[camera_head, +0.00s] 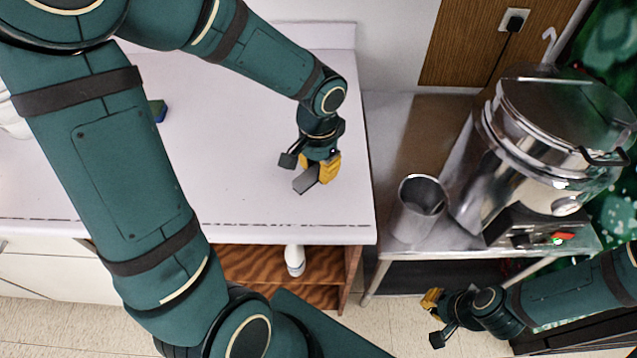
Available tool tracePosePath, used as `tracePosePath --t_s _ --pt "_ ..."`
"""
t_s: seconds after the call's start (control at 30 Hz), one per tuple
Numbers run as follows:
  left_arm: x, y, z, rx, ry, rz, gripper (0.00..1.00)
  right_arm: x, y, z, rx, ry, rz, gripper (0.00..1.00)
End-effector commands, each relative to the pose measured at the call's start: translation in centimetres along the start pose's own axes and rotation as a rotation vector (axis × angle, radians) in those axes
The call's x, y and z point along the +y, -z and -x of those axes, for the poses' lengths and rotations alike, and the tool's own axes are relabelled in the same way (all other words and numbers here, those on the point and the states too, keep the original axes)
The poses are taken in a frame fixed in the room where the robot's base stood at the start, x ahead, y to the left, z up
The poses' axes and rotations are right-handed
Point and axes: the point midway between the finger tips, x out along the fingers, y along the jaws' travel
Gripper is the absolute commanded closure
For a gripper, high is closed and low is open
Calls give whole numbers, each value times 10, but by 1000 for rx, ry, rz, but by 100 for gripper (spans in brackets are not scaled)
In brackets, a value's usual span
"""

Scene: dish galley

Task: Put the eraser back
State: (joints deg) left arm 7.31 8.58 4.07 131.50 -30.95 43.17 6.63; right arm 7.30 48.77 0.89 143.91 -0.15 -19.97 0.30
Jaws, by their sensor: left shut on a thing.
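My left gripper (307,165) is over the front right part of the white counter (240,185). It is shut on a small grey block (306,181), which looks like the eraser. The block sticks out below the fingers, close to the counter top; I cannot tell whether it touches. My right gripper (436,318) is open and empty, low over the floor in front of the metal table.
A metal cup (420,200) and a large shiny urn (550,130) stand on the metal table (395,125) to the right. A blue-green item (158,110) on the counter is partly hidden by my arm. A white bottle (294,260) stands on the shelf below.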

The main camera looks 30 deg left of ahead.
Motion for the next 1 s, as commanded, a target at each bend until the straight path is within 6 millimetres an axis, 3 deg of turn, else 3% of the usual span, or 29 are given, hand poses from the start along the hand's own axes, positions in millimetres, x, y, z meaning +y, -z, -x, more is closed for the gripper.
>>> tracePosePath --t_s 0.4,0.7,0.73,0.8,1.0 --pt "0 0 -44 -1 0 0 100 5 2 -14 7 0 1 100" --pt "0 0 -46 2 0 1 100 5 2 -14 8 0 1 100" --pt "0 0 -46 2 0 1 67 5 2 -14 8 0 1 100" --pt "0 0 -46 2 0 1 51 5 2 -14 8 0 1 100" --pt "0 1 -46 2 0 1 51 5 2 -14 8 0 1 100"
